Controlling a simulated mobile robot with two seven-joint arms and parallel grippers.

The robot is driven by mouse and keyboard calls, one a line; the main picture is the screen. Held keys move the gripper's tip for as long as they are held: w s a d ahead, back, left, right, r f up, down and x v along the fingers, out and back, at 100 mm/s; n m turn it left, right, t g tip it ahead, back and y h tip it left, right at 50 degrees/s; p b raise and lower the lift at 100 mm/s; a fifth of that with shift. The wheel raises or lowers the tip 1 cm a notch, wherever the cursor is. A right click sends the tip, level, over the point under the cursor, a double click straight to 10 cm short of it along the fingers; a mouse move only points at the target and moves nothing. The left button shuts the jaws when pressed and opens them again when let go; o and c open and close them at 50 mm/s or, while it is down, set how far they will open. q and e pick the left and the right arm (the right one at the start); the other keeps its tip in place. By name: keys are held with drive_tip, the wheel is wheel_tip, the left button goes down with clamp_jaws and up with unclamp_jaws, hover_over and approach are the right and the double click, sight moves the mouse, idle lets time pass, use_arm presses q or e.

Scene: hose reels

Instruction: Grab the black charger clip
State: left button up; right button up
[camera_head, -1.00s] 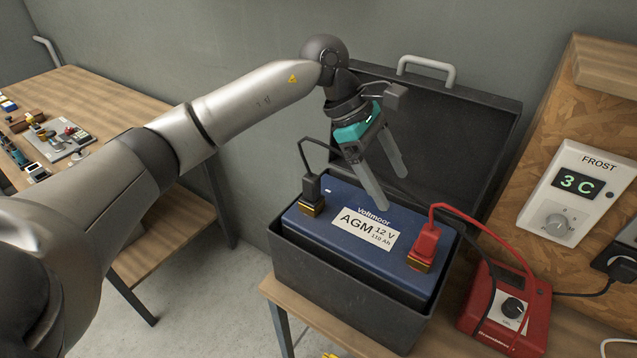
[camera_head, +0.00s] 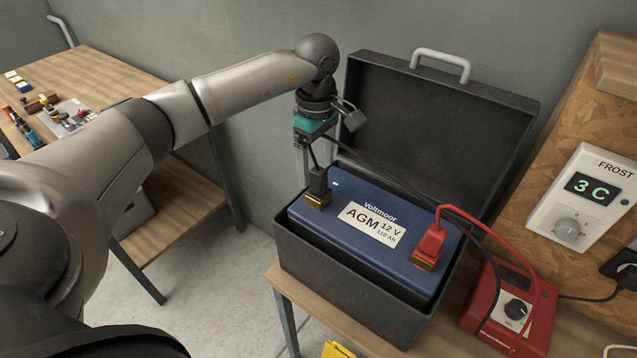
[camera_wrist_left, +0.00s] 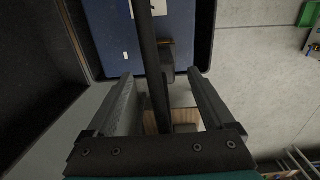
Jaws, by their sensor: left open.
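The black charger clip (camera_head: 317,183) sits upright on the brass terminal (camera_head: 318,201) at the left end of the blue battery (camera_head: 360,188). My left gripper (camera_head: 305,178) is open and points down just behind and left of the clip; the clip partly hides its fingers. In the left wrist view, the fingers (camera_wrist_left: 161,78) stand apart, with the black clip (camera_wrist_left: 168,66) just ahead, around their tips. The black cable (camera_wrist_left: 149,45) runs across the gap between them, near the camera. I cannot tell whether either finger touches the clip. My right gripper is not in view.
A red clip (camera_head: 429,243) holds the battery's other terminal. The battery sits in a black case (camera_head: 345,285) with its lid (camera_head: 430,125) open behind. A red charger (camera_head: 508,308) stands to the right. A cluttered wooden table (camera_head: 105,82) is at left.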

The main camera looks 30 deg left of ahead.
sight(316, 186)
use_arm(q)
drive_tip(key=shift+s+d+f+p, duration=0.15)
drive_tip(key=shift+f+p, duration=0.25)
drive_tip(key=shift+f, duration=1.05)
drive_tip(key=shift+s+a+f+p, duration=0.1)
drive_tip(key=shift+f+p, duration=0.3)
drive_tip(key=shift+f, duration=1)
drive_tip(key=shift+c, duration=0.3)
clamp_jaws()
